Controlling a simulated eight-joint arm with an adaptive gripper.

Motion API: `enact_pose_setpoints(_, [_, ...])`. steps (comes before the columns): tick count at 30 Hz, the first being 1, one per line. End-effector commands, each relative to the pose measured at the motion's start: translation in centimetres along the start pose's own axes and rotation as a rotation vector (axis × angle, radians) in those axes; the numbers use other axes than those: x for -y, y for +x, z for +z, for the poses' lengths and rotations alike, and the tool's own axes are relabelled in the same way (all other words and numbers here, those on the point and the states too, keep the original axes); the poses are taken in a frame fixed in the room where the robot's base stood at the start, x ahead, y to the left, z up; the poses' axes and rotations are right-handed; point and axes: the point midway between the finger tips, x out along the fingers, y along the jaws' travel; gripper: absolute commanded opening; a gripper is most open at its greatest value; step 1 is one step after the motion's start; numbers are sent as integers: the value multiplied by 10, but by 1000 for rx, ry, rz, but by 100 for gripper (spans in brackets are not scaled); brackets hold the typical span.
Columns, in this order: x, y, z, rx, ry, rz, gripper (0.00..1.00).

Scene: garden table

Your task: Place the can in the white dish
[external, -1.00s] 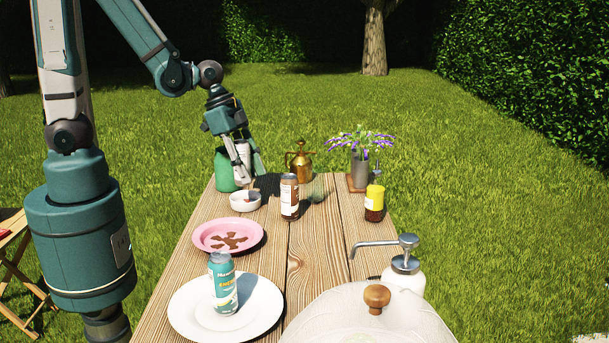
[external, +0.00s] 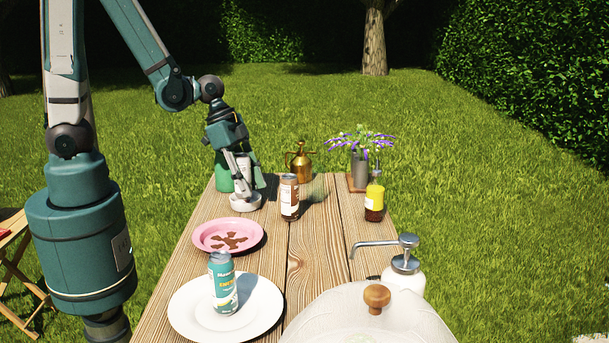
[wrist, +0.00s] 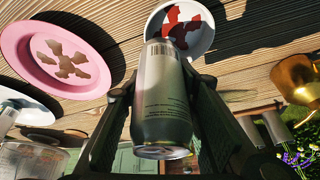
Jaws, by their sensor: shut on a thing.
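My gripper (external: 245,182) is shut on a pale silver-grey can (wrist: 161,95), with a finger on each side in the wrist view. In the external view the can is held low at the far left of the table, right over the small white dish (external: 245,206) and partly hidden by the fingers. The dish also shows in the wrist view (wrist: 205,42), with a red pattern or object inside, beyond the can's far end. I cannot tell whether the can touches the dish. Another can, teal (external: 223,285), stands upright on a large white plate (external: 262,305) in front.
A brown can (external: 289,198) stands close right of the dish. A green container (external: 222,172) is behind my gripper, a brass sprayer (external: 300,165) further right. A yellow-labelled bottle (external: 374,201) stands at right.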

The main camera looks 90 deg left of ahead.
Motion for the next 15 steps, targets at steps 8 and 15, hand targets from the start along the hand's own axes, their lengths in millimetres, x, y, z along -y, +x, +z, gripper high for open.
enact_pose_setpoints(8, [0, 2, 1, 0, 0, 0, 14])
enact_pose_setpoints(15, [0, 7, 3, 0, 0, 0, 14])
